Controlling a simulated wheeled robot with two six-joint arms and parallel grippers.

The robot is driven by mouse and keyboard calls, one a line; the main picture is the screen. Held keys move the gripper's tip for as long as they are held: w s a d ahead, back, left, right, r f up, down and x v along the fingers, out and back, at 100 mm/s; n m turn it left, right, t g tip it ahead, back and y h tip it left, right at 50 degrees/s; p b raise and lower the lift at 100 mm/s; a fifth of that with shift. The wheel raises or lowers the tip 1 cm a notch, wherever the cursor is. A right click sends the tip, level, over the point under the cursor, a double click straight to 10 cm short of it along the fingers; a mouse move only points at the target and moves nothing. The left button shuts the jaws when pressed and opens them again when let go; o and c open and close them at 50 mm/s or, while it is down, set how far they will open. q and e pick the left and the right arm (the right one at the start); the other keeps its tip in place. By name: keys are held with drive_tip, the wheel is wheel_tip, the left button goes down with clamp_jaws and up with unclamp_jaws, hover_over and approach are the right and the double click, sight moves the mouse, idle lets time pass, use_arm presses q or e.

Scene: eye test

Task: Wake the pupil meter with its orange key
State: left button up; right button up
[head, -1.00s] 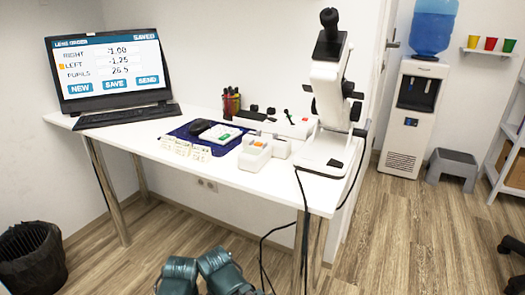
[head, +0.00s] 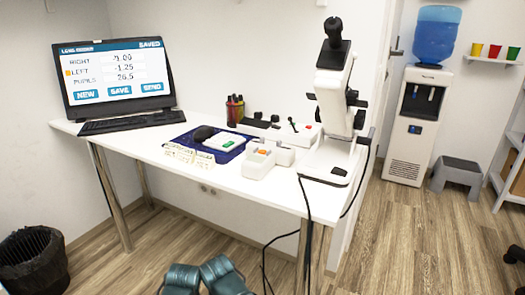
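A small white device with an orange key (head: 263,152) on top stands near the table's front edge, right of the blue mat. It fits the pupil meter (head: 254,162), but its label is too small to read. I cannot tell whether it is awake; no lit display shows on it. A white device with a green key (head: 225,143) lies on the blue mat (head: 238,151) to its left.
The white table (head: 240,186) bears a monitor (head: 118,80) showing a lens order page, a pen holder (head: 235,110) and a tall white instrument (head: 333,95) at right. Dark cables (head: 303,195) hang over the front edge. A bin (head: 34,265) and grey step stool (head: 459,176) stand on the floor.

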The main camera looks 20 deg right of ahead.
clamp_jaws()
idle(1.4)
